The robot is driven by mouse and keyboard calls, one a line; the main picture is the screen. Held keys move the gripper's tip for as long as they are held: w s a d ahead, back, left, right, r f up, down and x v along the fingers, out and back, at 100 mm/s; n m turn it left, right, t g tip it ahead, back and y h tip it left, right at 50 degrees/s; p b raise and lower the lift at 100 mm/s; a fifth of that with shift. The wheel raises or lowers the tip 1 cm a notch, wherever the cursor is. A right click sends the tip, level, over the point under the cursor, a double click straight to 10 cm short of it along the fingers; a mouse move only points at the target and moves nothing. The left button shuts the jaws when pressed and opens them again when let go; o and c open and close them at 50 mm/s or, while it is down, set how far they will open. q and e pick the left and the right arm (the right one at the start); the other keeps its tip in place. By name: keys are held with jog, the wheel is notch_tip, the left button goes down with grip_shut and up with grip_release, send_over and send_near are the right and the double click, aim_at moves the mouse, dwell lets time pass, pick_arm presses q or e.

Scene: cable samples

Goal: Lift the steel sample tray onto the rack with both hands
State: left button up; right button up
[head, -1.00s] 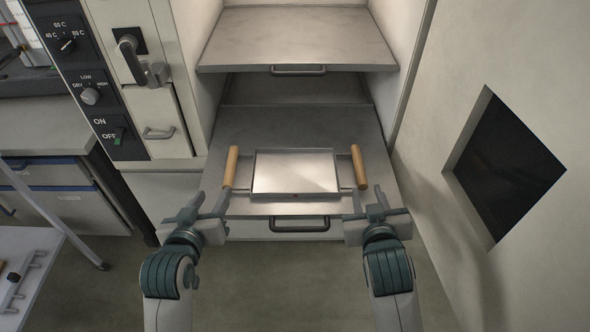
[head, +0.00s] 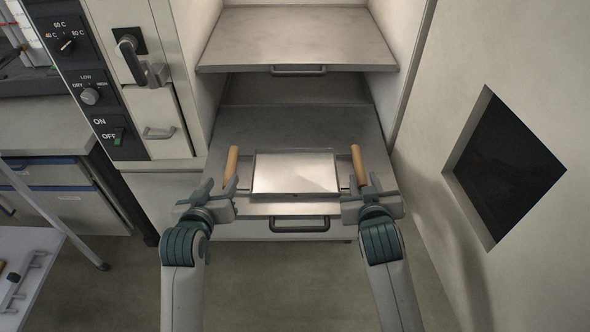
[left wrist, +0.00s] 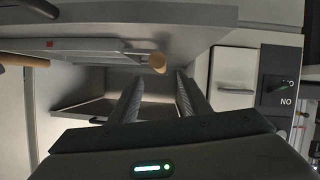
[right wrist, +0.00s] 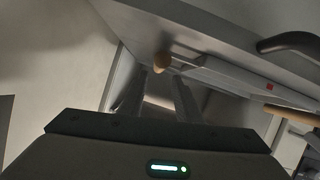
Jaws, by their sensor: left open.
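The steel sample tray (head: 295,172) lies flat on the lower pulled-out shelf (head: 240,128) of the cabinet. It has a wooden handle on each side, left (head: 231,165) and right (head: 358,163). My left gripper (head: 220,187) is open at the near end of the left handle. In the left wrist view the handle's end (left wrist: 157,62) shows just beyond the gap between the fingers. My right gripper (head: 362,186) is open at the near end of the right handle, whose end (right wrist: 162,61) shows beyond its parted fingers. Neither gripper holds anything.
An upper shelf (head: 300,40) with a pull handle sits above and behind the tray. Another pull handle (head: 299,224) is at the lower shelf's front edge. Cabinet walls stand on both sides, with a control panel (head: 90,90) at left and a dark opening (head: 505,165) at right.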

aim_at(231, 166)
pick_arm(q)
jog(key=shift+x, duration=5.25)
pick_arm(e)
jog(key=shift+x, duration=5.25)
pick_arm(q)
jog(key=shift+c, duration=0.3)
pick_arm(e)
jog(key=shift+c, duration=0.4)
pick_arm(q)
jog(key=c, duration=0.5)
pick_arm(e)
jog(key=c, duration=0.5)
pick_arm(q)
grip_shut()
pick_arm(e)
grip_shut()
